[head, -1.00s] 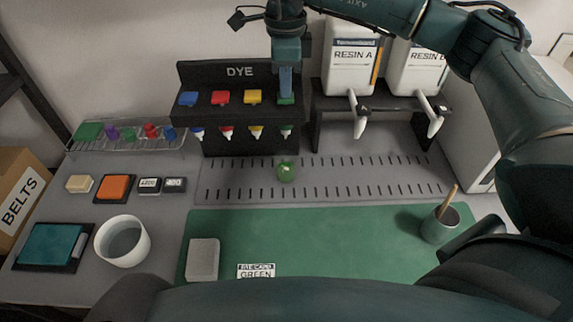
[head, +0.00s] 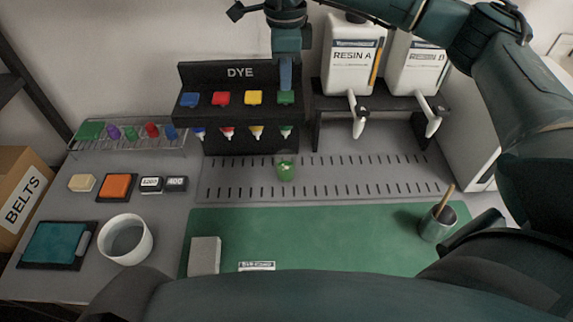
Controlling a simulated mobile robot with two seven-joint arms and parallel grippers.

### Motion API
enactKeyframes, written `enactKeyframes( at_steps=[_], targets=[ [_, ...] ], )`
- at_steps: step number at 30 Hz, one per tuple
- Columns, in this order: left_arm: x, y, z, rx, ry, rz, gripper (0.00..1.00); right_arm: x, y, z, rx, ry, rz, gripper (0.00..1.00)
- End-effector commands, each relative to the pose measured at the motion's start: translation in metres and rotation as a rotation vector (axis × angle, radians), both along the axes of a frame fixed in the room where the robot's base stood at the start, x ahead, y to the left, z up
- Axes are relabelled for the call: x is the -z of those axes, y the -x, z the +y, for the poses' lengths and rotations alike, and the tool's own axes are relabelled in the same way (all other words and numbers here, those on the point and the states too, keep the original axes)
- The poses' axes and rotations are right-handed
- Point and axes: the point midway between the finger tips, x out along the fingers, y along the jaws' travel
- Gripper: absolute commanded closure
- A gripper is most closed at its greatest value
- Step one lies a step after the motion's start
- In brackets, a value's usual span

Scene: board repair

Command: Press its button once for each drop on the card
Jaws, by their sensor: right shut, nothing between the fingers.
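The black dye stand (head: 240,72) has blue, red, yellow and green buttons in a row, with a coloured nozzle under each. My right gripper (head: 286,88) is shut and empty, pointing down right at the green button (head: 286,98); I cannot tell whether it touches. A small green cup (head: 285,171) stands on the slotted plate below the green nozzle (head: 287,132). The dye card (head: 257,266) lies on the green mat at the bottom; only its top edge shows, and its lower part is hidden by my own body. My left gripper is not in view.
Resin A (head: 351,60) and a second resin jug (head: 416,68) stand on a black rack right of the dye stand. A grey cup with a stick (head: 437,225) is on the mat (head: 320,235). A white bowl (head: 124,240) and several small blocks are at left.

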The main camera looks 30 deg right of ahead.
Motion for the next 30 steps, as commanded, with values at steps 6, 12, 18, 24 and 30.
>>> enactKeyframes(
  at_steps=[6, 12, 18, 24, 30],
  targets=[
    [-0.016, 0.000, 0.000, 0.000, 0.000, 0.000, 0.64, -0.023, 0.000, 0.000, 0.000, 0.000, 0.000, 1.00],
    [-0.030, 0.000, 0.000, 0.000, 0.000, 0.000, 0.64, -0.043, 0.000, 0.000, -0.001, 0.000, -0.001, 1.00],
    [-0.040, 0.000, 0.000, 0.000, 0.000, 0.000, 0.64, -0.059, 0.000, 0.000, -0.001, -0.001, 0.000, 1.00],
    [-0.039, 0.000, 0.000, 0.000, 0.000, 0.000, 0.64, -0.058, 0.000, 0.000, 0.000, 0.000, 0.000, 1.00],
    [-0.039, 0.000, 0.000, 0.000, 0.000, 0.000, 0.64, -0.058, 0.000, 0.000, 0.000, 0.000, 0.000, 1.00]
  ],
)
